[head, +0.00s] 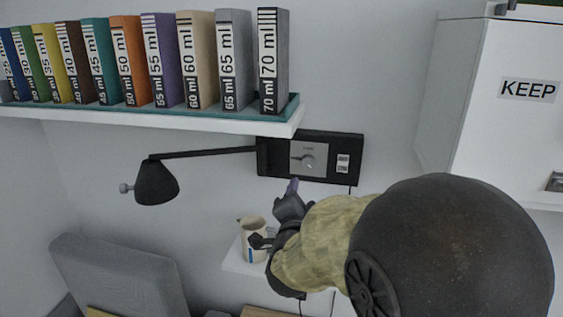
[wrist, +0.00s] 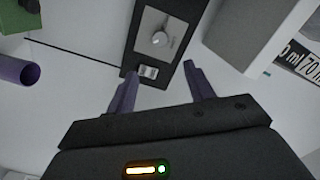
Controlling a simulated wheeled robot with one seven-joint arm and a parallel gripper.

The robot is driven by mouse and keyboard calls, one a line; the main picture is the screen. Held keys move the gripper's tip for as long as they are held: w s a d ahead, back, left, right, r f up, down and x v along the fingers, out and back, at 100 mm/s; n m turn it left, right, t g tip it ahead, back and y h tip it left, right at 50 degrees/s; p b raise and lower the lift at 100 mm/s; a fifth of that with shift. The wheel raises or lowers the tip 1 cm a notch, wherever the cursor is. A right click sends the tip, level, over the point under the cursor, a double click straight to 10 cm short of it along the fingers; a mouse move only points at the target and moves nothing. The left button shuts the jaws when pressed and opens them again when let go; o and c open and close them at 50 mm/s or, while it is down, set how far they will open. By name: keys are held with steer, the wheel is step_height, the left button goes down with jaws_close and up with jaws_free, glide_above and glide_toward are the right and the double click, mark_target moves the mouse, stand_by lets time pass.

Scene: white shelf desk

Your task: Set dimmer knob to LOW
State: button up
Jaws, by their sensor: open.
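The dimmer knob (head: 308,161) is a small round light knob on a silver plate (head: 317,148), set in a black wall panel (head: 281,155) under the shelf. In the wrist view the knob (wrist: 160,39) shows on the black panel (wrist: 143,66) ahead of the fingers, near the top middle. The setting marks are too small to read. My gripper (wrist: 160,82) is open and empty, with its two purple fingers apart and short of the knob. In the head view my gripper (head: 293,186) is just below the panel, partly hidden by my arm.
A black lamp (head: 157,184) reaches left from the panel. A shelf (head: 200,120) of labelled binders hangs above. A cream mug (head: 252,240) stands on a lower ledge.

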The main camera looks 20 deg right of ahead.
steer(key=shift+p+x, duration=1)
steer(key=shift+p, duration=0.6)
steer(key=p, duration=0.9)
glide_toward(307, 164)
steer(key=x, duration=0.7)
steer(key=shift+r, duration=0.2)
steer(key=shift+w+d+f, duration=0.15)
steer(key=shift+w+d, duration=0.2)
steer(key=shift+w, duration=0.2)
steer(key=c, duration=1)
